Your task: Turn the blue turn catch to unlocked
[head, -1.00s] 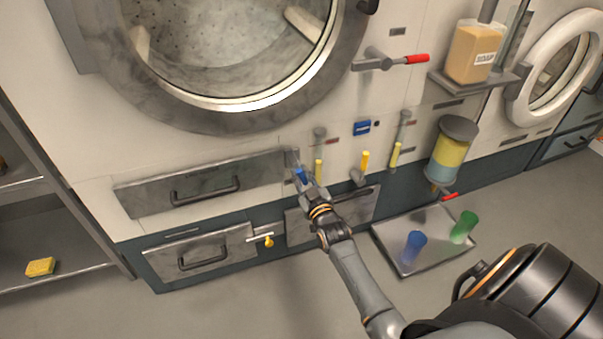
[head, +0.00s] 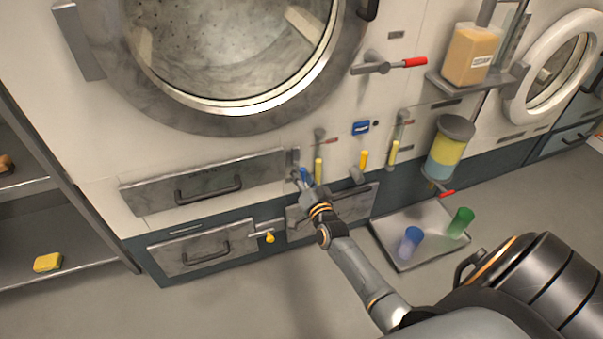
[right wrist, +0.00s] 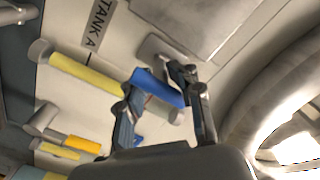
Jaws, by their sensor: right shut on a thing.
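The blue turn catch (head: 303,174) is on the pale machine front, at the right end of the upper drawer. Its grey mount shows just above the blue handle. My right gripper (head: 304,184) reaches up to it from below and is shut on the blue handle, partly covering it. In the right wrist view the blue handle (right wrist: 158,88) lies slantwise between the two dark fingers of my right gripper (right wrist: 162,90). The catch's exact angle is hard to tell. My left gripper is not in view.
Yellow-handled levers (head: 318,171) stand close to the right of the catch. A red-handled lever (head: 400,64) sticks out higher up. A tray (head: 402,262) with a blue cup (head: 410,242) and a green cup (head: 461,222) lies on the floor at right. The floor in front is clear.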

